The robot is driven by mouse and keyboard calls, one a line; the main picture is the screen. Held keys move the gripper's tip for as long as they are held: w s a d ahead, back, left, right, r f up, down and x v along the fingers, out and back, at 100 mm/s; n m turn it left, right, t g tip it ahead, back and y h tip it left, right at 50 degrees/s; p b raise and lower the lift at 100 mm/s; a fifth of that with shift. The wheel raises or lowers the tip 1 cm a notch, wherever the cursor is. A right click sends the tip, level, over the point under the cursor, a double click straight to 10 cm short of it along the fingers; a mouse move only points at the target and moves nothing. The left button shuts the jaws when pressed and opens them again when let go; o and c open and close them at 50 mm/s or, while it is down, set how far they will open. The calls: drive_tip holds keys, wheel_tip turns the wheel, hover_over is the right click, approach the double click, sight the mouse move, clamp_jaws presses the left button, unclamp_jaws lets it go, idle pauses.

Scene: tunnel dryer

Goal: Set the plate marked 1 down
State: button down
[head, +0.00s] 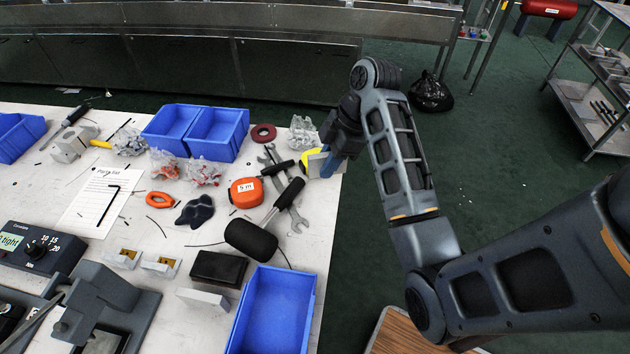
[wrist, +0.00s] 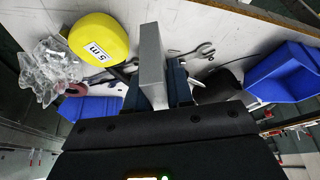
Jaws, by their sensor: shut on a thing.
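My gripper (head: 332,162) is at the right edge of the white table, shut on a light grey plate (head: 317,163). In the wrist view the plate (wrist: 152,58) stands upright between the two dark fingers of my gripper (wrist: 156,80), with its narrow edge toward the camera. No number can be read on it from these views. A yellow tape measure (wrist: 98,38) is just left of the plate in the wrist view. The gap between the plate's lower end and the table is hard to judge. Another pale plate (head: 203,299) lies near the black block.
Blue bins (head: 218,133) stand at the back and a blue tray (head: 273,312) at the front right. A black mallet (head: 252,238), wrenches (head: 297,218), an orange tape measure (head: 246,192) and several bagged parts clutter the table. Past its right edge is open floor (head: 490,140).

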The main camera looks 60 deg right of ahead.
drive_tip(key=s+d+r+p, duration=0.2)
drive_tip(key=d+r+p, duration=0.2)
drive_tip(key=d+p, duration=0.1)
drive_tip(key=shift+d, duration=0.9)
drive_tip(key=shift+r, duration=0.1)
